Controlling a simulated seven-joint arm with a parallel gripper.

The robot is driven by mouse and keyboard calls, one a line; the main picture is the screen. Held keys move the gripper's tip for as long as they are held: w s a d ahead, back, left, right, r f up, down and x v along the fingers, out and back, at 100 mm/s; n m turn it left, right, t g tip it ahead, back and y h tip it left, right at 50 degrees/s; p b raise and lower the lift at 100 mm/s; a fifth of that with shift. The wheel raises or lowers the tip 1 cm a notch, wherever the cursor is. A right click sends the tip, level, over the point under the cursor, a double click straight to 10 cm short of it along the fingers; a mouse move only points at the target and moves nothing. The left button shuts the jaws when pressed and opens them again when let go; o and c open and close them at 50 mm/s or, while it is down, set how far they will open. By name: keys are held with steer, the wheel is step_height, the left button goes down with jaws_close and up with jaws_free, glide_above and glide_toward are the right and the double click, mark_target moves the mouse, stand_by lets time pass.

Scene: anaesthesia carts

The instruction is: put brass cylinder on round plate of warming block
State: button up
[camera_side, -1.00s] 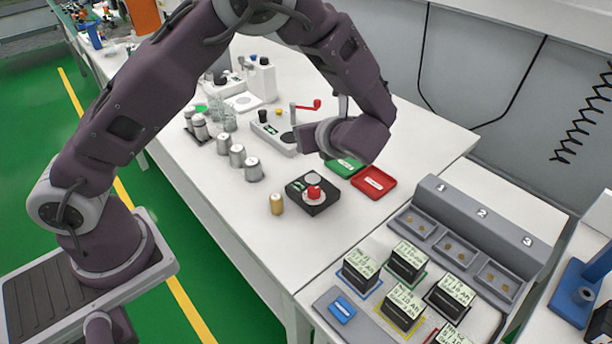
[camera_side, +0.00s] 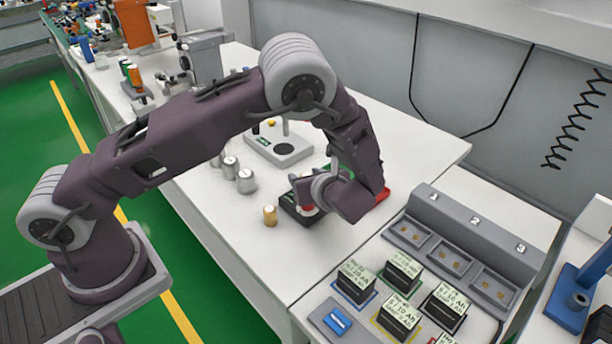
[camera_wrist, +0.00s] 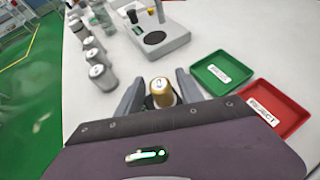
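In the wrist view a brass-coloured cylinder (camera_wrist: 163,95) with a pale top shows between my open fingers (camera_wrist: 160,80), with gaps on both sides.
Silver canisters (camera_side: 246,181) stand in a row behind the brass cylinder. A grey device (camera_side: 282,148) stands at the back. A green tray (camera_wrist: 222,72) and a red tray (camera_wrist: 268,110) lie to the right in the wrist view. A cart with labelled boxes (camera_side: 399,315) is at the front right.

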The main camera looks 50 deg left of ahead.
steer(key=shift+r, duration=0.2)
steer(key=v, duration=1.2)
steer(key=s+a+r+n+g+h, duration=0.2)
steer(key=s+a+r+n+h, duration=0.15)
steer(key=s+r+n, duration=0.3)
steer(key=s+a+r+n+g+h, duration=0.1)
steer(key=s+a+r+n+h, duration=0.25)
steer(key=s+r+n, duration=0.3)
steer(key=s+d+r+n+t+h, duration=0.2)
steer(key=s+r+n+t+h, duration=0.2)
steer(key=s+n, duration=0.5)
steer(key=shift+s+r, duration=0.35)
steer(key=shift+s, duration=0.65)
